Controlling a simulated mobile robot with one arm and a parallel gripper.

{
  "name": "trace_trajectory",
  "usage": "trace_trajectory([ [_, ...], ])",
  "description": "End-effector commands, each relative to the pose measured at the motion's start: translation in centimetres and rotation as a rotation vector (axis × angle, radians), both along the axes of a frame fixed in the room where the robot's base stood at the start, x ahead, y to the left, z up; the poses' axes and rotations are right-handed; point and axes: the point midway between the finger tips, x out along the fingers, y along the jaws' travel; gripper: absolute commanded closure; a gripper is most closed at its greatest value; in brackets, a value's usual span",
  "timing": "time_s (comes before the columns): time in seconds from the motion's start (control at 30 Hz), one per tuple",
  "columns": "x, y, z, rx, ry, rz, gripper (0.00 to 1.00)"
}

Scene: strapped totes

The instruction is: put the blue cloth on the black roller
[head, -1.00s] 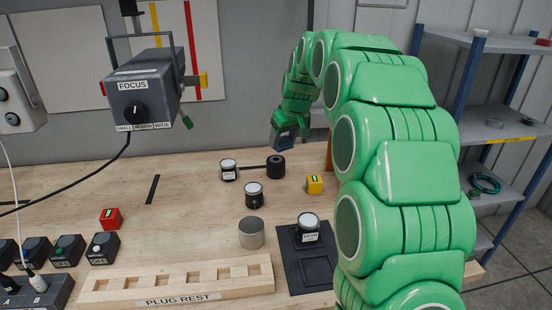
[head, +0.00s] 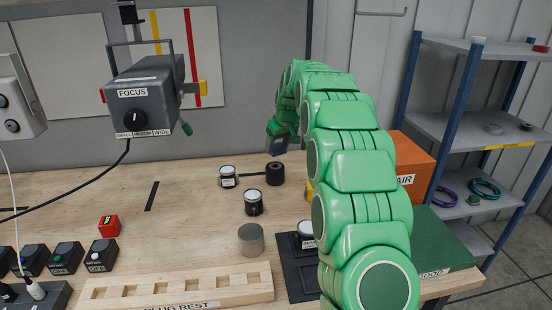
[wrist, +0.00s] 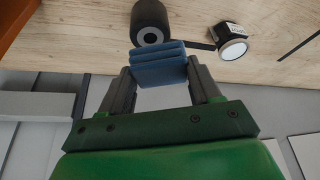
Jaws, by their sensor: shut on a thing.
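The black roller (head: 275,174) lies on the wooden table in the head view, joined by a dark bar to a white-topped black cylinder. My gripper (wrist: 160,85) is shut on the folded blue cloth (wrist: 158,65), which spans between both fingers. In the head view the gripper (head: 281,147) is just above and behind the roller, with a small gap in the picture. The cloth overlaps the roller's edge in the wrist view; I cannot tell whether they touch.
White-topped black cylinders (head: 253,203) and a grey cylinder (head: 251,240) stand in front of the roller. A wooden plug rest (head: 180,287) lies at the front. An orange box (head: 412,160) is right of my arm. A grey lamp box (head: 145,95) hangs at upper left.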

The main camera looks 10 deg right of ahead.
Motion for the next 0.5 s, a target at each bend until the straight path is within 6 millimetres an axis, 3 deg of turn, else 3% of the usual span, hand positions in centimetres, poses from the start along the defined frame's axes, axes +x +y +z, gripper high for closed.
trace_trajectory([
  [0.3,2.7,0.0,-3.3,0.000,-0.001,0.000,0.66],
  [0.5,3.5,0.0,-4.1,-0.001,-0.003,0.000,0.66],
])
